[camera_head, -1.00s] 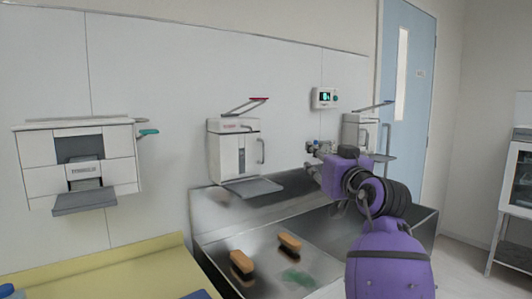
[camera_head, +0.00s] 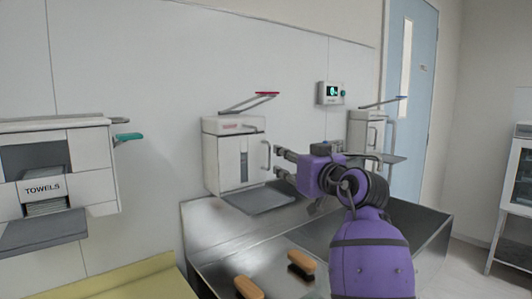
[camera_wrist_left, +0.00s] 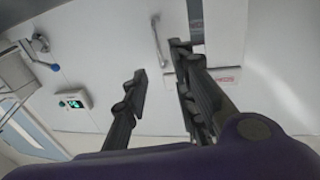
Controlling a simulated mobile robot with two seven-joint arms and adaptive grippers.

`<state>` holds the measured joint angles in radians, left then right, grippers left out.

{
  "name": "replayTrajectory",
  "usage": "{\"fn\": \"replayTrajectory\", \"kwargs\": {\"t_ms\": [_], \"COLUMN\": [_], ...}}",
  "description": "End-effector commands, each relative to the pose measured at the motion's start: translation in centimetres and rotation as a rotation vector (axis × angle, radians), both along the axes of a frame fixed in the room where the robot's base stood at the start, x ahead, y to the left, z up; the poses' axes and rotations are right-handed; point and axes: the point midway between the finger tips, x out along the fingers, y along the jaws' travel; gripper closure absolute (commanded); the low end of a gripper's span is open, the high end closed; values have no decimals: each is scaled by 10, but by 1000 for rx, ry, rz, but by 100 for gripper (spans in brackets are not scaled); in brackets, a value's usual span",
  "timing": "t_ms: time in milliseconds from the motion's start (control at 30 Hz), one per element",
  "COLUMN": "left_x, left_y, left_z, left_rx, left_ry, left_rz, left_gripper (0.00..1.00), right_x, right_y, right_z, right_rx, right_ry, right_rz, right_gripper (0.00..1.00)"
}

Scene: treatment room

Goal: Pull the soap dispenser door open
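The soap dispenser (camera_head: 212,160) is a white wall box with a red-tipped lever (camera_head: 266,94) above it. Its front door (camera_head: 232,160) looks shut, with a vertical bar handle (camera_head: 266,155) at its right side. My left gripper (camera_head: 278,161) is open, fingers pointing left, just right of the handle. In the left wrist view the handle (camera_wrist_left: 156,38) shows beyond and partly between the open fingertips (camera_wrist_left: 160,62). Nothing is held; I cannot tell whether the fingers touch the handle. My right gripper is not in view.
A towel dispenser (camera_head: 90,152) hangs at left. A second dispenser (camera_head: 361,131) with a blue-tipped lever is behind my arm at right. A small wall display (camera_head: 330,93) is between them. Below is a metal sink (camera_head: 235,265) with two brushes (camera_head: 300,264). A yellow surface (camera_head: 135,282) lies lower left.

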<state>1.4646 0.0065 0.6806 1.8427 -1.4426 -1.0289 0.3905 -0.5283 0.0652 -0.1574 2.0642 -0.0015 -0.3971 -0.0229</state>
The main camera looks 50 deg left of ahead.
Motion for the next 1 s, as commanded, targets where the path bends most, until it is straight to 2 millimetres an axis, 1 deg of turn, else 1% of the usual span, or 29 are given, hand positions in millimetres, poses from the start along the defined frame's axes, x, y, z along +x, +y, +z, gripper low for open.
{"fn": "replayTrajectory", "kwargs": {"t_ms": [167, 267, 500, 633, 800, 1000], "left_x": [2, 5, 15, 20, 22, 22], "left_y": [5, 16, 54, 68, 75, 75], "left_z": [0, 1, 2, 1, 1, 0], "left_rx": [0, 0, 1, 0, 1, 1], "left_ry": [0, 0, 0, -1, 0, 0], "left_rz": [0, 1, 1, -1, -2, -2], "left_gripper": [75, 75, 75, 75, 75, 75], "right_x": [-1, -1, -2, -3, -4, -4], "right_y": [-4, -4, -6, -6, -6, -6], "right_z": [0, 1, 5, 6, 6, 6], "right_rx": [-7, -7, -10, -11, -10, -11], "right_ry": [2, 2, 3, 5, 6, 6], "right_rz": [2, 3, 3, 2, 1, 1], "right_gripper": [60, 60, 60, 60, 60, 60]}}
